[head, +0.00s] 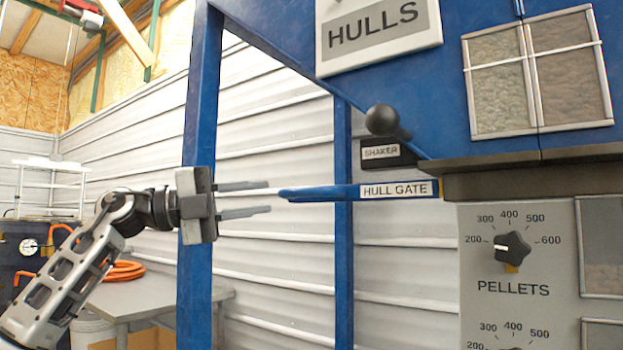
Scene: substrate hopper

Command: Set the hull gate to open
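The hull gate (350,191) is a blue handle bar labelled HULL GATE, reaching out level to the left from under the blue hopper (440,110). A thin pale rod seems to run on from its left tip towards my gripper. My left gripper (262,198) is at the left of the handle, pointing right. Its two fingers are apart, one above and one below the line of the bar. The fingertips end just short of the blue tip, and they touch nothing that I can make out. My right gripper is not in view.
A shaker lever (385,120) with a black ball knob sits just above the handle. Blue frame posts (199,120) stand behind my gripper and the bar. A PELLETS dial (512,248) is on the grey panel at right. A grey table (150,295) stands lower left.

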